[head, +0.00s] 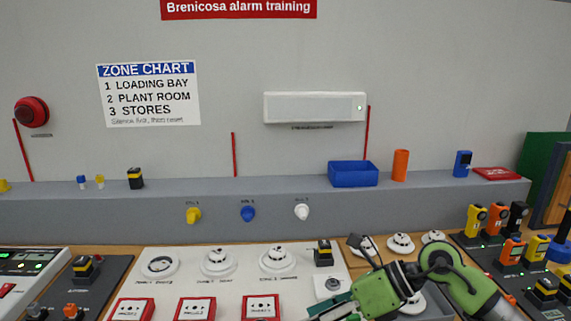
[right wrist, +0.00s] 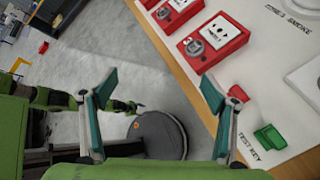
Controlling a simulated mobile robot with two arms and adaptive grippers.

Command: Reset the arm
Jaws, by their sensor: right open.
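My right arm reaches in from the lower right of the head view, with its gripper (head: 332,308) low over the white panel (head: 222,288) and partly cut off by the lower edge. In the right wrist view the right gripper (right wrist: 160,92) has its two teal fingers wide apart with nothing between them. Past them show the grey floor, my round base and the panel's wooden edge. A green holder (right wrist: 270,137) marked TEST KEY lies beside the right finger. What seems to be my left gripper (right wrist: 20,68) is small at the far left; its jaws are unclear.
Red call points (head: 262,307) line the panel's front below round white detectors (head: 218,262). A black and yellow device (head: 323,252) stands near the right arm. A blue bin (head: 353,174) and orange cylinder (head: 400,165) stand on the grey ledge. Handheld devices (head: 497,217) crowd the right.

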